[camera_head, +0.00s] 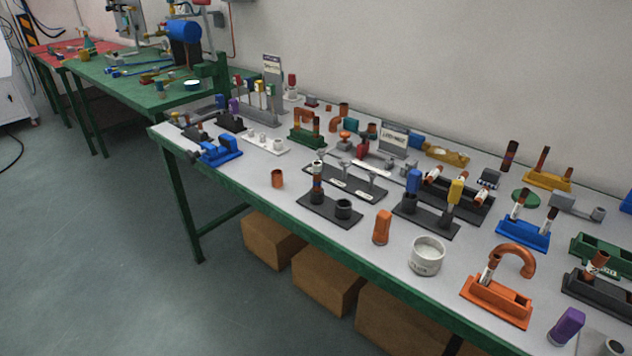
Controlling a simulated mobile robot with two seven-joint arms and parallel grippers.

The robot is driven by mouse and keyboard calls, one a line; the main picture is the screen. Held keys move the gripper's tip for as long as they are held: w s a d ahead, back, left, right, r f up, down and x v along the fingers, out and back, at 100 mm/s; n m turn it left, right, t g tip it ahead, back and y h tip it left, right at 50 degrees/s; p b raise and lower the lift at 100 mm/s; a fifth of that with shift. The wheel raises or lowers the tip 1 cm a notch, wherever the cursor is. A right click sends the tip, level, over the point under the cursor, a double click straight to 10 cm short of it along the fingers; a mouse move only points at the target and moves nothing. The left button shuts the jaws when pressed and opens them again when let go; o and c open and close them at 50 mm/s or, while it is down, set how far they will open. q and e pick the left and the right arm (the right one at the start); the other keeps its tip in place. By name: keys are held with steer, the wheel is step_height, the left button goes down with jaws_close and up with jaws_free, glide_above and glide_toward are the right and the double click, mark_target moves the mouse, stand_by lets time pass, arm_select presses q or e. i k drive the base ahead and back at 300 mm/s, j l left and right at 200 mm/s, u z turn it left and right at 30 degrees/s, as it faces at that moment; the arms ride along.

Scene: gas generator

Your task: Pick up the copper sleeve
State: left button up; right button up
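A small, short copper-coloured cylinder, which looks like the copper sleeve (277,179), stands upright on the grey tabletop near the table's front edge. It is apart from the things around it and nothing covers it. Neither of my grippers shows in the head view.
The sleeve is on a long workbench (235,183) crowded with fixtures. A blue vise (220,151) is to its left, a white holder (264,144) behind it and a black two-socket holder (329,209) to its right. Cardboard boxes (328,279) are under the bench. Floor in front is clear.

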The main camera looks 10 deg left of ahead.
mark_target(277, 178)
steer(key=i+j+z, duration=0.1)
steer(key=z, duration=0.3)
steer(key=j+z, duration=0.45)
steer(key=z, duration=0.3)
steer(key=j+z, duration=0.4)
steer(key=j, duration=0.95)
steer(key=k+j+z, duration=0.1)
steer(key=j, duration=0.4)
